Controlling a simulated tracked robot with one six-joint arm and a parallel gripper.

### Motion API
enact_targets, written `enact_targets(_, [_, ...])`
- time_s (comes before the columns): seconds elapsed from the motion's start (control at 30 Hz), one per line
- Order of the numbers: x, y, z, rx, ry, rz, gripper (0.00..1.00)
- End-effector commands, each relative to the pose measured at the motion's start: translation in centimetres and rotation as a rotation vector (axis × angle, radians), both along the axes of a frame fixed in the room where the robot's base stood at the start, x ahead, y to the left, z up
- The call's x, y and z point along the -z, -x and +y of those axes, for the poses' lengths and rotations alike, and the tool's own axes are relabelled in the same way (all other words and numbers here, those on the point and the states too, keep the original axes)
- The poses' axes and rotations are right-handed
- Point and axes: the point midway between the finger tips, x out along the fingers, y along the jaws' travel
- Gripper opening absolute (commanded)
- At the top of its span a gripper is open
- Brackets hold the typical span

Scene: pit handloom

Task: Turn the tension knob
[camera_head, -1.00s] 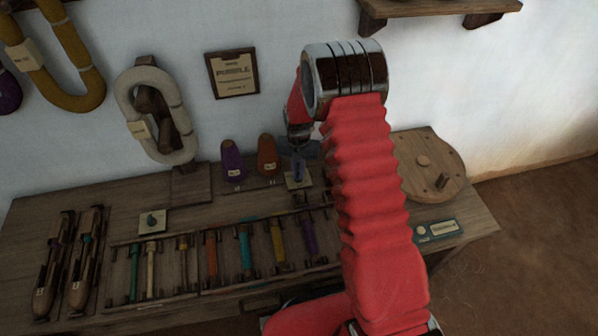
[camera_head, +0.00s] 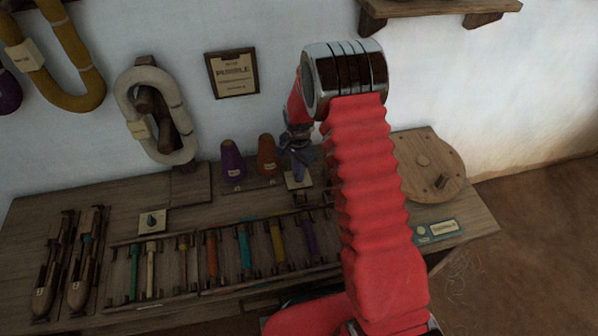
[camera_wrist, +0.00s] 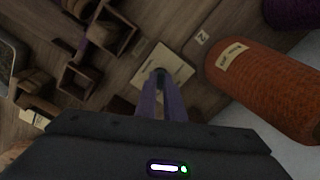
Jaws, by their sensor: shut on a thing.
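My gripper (camera_head: 298,170) points down over a small pale plate (camera_head: 299,182) on the bench, just right of the orange cone. In the wrist view, my two narrow fingers (camera_wrist: 161,76) are close together over the plate (camera_wrist: 178,64), shut on the tension knob, whose dark top (camera_wrist: 160,71) barely shows between the tips. The fingers hide most of the knob, so its pointing direction cannot be told. A second pale plate with a dark knob (camera_head: 152,220) sits further left on the bench, away from my gripper.
The orange cone (camera_wrist: 262,88) stands close beside the plate, with the purple cone (camera_head: 231,161) to its left. Racks of coloured bobbins (camera_head: 245,250) lie in front. A round wooden disc (camera_head: 428,163) and a small labelled box (camera_head: 437,230) are at the right.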

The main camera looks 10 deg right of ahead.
Motion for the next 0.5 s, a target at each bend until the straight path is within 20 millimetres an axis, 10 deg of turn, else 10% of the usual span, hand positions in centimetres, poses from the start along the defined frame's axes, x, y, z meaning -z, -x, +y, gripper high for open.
enact_targets(0.33, [-0.05,-0.07,0.08,0.006,-0.001,-0.002,0.0])
enact_targets(0.5, [-0.04,-0.06,0.07,0.005,-0.001,-0.002,0.19])
